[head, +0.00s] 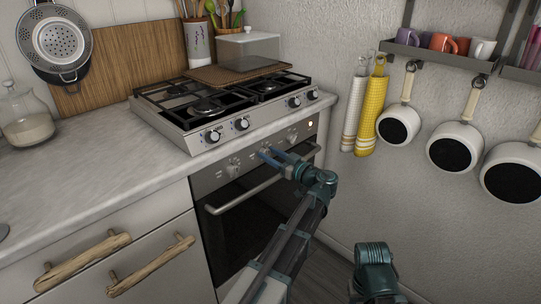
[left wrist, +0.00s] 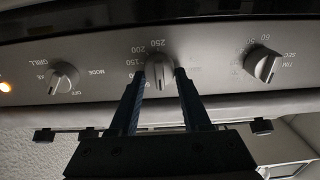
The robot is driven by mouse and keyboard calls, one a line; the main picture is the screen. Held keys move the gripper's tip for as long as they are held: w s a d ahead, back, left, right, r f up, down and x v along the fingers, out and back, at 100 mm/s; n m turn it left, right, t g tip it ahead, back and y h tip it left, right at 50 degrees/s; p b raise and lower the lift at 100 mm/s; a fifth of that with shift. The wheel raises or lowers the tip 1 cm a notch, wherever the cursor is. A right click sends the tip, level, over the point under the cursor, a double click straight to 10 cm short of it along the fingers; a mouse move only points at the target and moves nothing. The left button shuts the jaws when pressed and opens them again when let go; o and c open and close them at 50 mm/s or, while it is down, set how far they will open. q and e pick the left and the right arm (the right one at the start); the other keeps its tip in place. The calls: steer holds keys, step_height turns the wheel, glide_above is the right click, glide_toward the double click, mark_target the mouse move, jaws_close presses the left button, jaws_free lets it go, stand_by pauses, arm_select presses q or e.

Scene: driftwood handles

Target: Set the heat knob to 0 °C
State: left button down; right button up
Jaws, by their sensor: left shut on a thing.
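The heat knob (left wrist: 159,77) is a small silver knob in the middle of the oven's front panel. The left wrist view shows it upside down, with numbers such as 150, 200 and 250 printed around it. My left gripper (left wrist: 158,88) has one blue finger on each side of the knob and is shut on it. The knob's ridge runs roughly up and down in that view; which number it points at I cannot tell. In the head view my left gripper (head: 270,155) reaches the oven panel and mostly hides the knob. My right gripper's fingers are not visible.
A timer knob (left wrist: 267,65) and a mode knob (left wrist: 63,77) flank the heat knob. The oven handle (head: 245,194) runs just below the panel. The gas hob (head: 200,138) with its own knobs is above. Pans (head: 455,147) hang on the right wall.

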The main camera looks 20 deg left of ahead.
arm_select(q)
steer(key=shift+c, duration=1.8)
jaws_free()
steer(key=shift+d, duration=0.1)
steer(key=v, duration=1.3)
steer(key=shift+s+d, duration=0.2)
steer(key=shift+d, duration=0.1)
steer(key=shift+f, duration=0.1)
